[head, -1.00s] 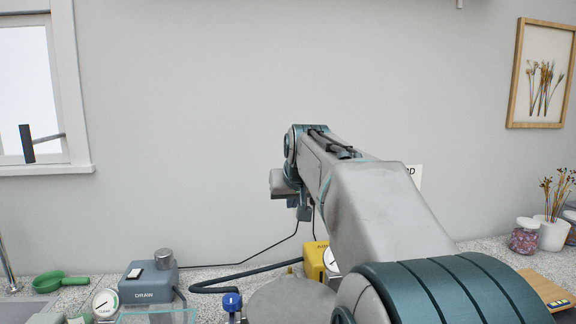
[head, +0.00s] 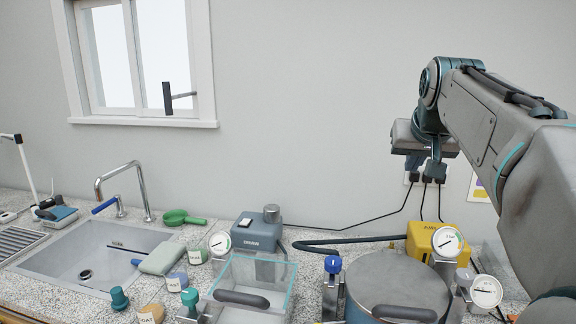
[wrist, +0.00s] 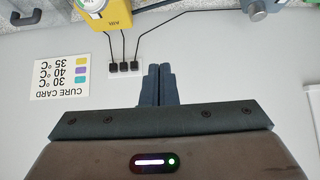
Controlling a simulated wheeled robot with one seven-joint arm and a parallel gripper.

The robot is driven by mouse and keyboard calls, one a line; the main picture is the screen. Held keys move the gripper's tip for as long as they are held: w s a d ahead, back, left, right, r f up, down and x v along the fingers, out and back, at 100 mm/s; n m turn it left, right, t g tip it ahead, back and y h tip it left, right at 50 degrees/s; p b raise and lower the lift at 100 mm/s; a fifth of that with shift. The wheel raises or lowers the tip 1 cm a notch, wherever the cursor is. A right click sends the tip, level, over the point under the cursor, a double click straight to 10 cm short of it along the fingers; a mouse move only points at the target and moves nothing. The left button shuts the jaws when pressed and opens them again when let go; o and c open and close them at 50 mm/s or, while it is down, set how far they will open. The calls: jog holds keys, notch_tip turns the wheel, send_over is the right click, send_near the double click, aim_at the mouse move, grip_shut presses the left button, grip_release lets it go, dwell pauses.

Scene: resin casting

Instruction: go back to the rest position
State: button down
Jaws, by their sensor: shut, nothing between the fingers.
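My gripper (wrist: 158,85) shows at the middle of the wrist view, its two dark fingers together with nothing between them. In the head view my arm reaches in from the right, and the gripper end hangs in front of the wall above the counter. My arm link hides part of the wall and the right side of the counter. The wrist view sees the wall upside down, with the fingertips beside a row of black plugs (wrist: 124,67).
Below my arm stand a lidded grey pot (head: 395,285), a yellow box (head: 425,238) and gauges. A clear tank (head: 252,285), a blue-grey pump (head: 257,235) and several cups stand left of it. A sink (head: 95,262) is further left. The wall space above the counter's middle is clear.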

jog(key=s+a+f+n+g, duration=0.1)
jog(key=s+a+f, duration=0.3)
jog(key=s+f, duration=0.3)
jog(key=s+a+f+n+g+y, duration=0.1)
jog(key=s+a+f, duration=0.4)
jog(key=f, duration=0.7)
jog(key=s+a+f+g+y, duration=0.1)
jog(key=s+a+f+g, duration=0.2)
jog(key=s+f, duration=0.6)
jog(key=shift+a+f+n, duration=0.4)
jog(key=shift+a, duration=0.45)
jog(key=shift+a, duration=0.1)
